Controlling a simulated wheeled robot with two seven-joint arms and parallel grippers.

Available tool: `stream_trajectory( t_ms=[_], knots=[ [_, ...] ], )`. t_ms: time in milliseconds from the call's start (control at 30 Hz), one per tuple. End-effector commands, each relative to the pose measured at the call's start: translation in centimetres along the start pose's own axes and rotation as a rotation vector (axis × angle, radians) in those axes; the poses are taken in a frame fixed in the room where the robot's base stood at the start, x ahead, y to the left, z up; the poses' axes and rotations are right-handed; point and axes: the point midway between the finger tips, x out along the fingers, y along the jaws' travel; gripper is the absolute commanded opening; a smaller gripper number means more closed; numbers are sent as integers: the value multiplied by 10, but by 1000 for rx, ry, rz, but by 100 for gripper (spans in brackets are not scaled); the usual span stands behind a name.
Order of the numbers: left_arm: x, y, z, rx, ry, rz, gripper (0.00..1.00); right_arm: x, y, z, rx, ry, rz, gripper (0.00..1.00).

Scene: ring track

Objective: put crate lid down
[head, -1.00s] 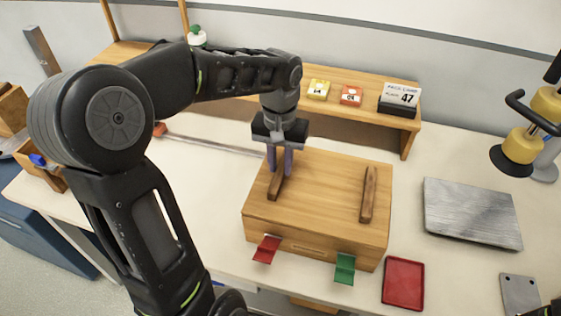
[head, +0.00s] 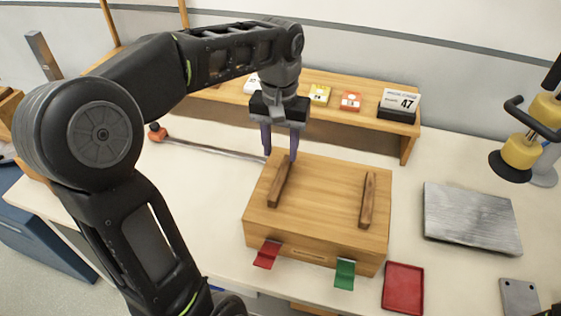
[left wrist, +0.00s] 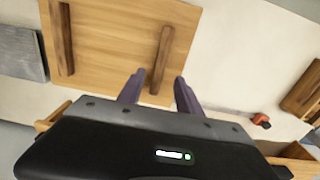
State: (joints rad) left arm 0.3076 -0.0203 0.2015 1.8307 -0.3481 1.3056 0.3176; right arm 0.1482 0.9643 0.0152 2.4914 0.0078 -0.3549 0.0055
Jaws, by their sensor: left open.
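The crate lid (head: 325,190) is a flat wooden board with two dark wooden handle bars. It lies flat on the wooden crate (head: 300,240) on the table. The left handle bar (head: 279,183) and the right handle bar (head: 367,200) both stand clear of any finger. My left gripper (head: 280,156) is open and empty, above the back left part of the lid. In the left wrist view the lid (left wrist: 112,45) shows beyond the open fingers, with one handle bar (left wrist: 161,60) ahead of them. My right gripper is not in view.
A red tab (head: 267,254) and a green tab (head: 344,274) stick out at the crate's front. A red tray (head: 403,286) and a grey metal plate (head: 470,217) lie to the right. A wooden shelf (head: 340,115) with small cards stands behind. An orange-ended rod (head: 205,147) lies at the left.

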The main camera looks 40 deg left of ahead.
Motion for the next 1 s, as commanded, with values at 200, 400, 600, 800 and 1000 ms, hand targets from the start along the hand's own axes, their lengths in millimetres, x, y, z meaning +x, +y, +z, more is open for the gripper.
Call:
stream_trajectory(
  t_ms=[200,400,600,800,1000],
  knots=[
    [-52,0,0,2,0,0,42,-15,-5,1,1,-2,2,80],
    [-63,0,0,1,-1,0,42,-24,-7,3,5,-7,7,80],
    [-62,0,0,1,-1,0,42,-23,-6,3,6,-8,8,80],
    [-62,0,0,1,-1,0,42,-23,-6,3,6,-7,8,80],
    [-62,0,0,1,-1,0,42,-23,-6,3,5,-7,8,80]
  ],
)
